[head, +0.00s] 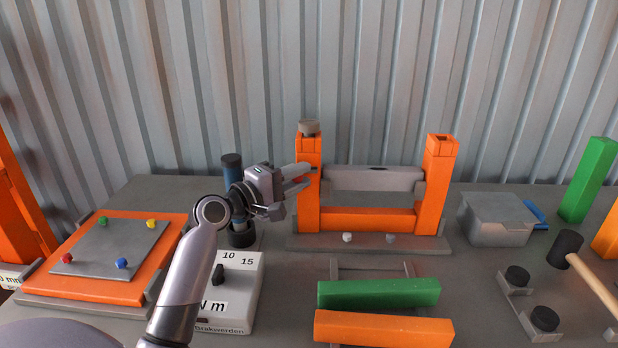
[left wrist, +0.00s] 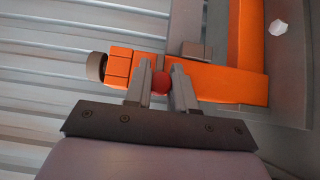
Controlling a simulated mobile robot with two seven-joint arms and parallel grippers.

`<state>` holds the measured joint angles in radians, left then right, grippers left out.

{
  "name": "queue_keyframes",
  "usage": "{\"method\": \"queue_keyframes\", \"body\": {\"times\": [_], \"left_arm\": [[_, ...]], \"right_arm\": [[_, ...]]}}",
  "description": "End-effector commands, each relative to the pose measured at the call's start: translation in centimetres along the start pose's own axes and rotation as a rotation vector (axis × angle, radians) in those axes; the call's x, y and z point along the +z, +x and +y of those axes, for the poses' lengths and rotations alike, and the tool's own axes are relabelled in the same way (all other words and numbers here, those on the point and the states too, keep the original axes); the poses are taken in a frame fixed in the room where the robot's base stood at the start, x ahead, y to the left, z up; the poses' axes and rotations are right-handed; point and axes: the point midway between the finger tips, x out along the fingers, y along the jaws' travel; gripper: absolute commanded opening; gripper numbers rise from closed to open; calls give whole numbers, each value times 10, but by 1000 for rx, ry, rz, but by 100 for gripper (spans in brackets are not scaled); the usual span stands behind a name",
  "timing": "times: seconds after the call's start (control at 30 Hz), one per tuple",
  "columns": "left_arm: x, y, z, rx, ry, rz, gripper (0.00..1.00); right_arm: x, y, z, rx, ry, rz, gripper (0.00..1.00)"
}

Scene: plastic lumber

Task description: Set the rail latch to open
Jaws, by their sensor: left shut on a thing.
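An orange frame with two upright posts stands at the middle back; its left post (head: 308,205) and right post (head: 436,185) are joined by a grey rail (head: 372,179) and a lower orange beam (head: 366,219). My left gripper (head: 303,179) is at the left post's outer side, reaching in from the left. In the left wrist view, my left gripper (left wrist: 160,84) has its fingers shut on a small red knob (left wrist: 160,83) beside the orange post (left wrist: 222,82). The gripper hides the knob in the head view. The latch's setting cannot be told. My right gripper is not in view.
A grey cap (head: 309,127) tops the left post. A dark blue cylinder (head: 232,168) and a white dial box (head: 232,290) stand near my left arm. Green (head: 378,293) and orange (head: 383,329) beams lie in front. A grey bin (head: 495,218) and a mallet (head: 566,248) are right.

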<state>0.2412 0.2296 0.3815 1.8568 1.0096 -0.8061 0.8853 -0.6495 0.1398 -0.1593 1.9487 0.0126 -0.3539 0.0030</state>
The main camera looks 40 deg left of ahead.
Motion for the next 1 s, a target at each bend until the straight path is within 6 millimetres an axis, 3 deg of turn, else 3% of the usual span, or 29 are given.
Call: {"method": "queue_keyframes", "body": {"times": [0.33, 0.37, 0.43, 0.77, 1.0], "left_arm": [[-7, -7, -1, -2, 2, 2, 0], [-7, -7, -1, -2, 2, 3, 27], [-7, -7, -1, -2, 1, 3, 48], [-6, -8, -1, -1, 1, 1, 48], [-6, -38, -2, -3, 3, 3, 48]], "right_arm": [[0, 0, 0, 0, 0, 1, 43], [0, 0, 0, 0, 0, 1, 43], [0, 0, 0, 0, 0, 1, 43], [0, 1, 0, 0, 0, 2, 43], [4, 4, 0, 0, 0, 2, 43]]}}
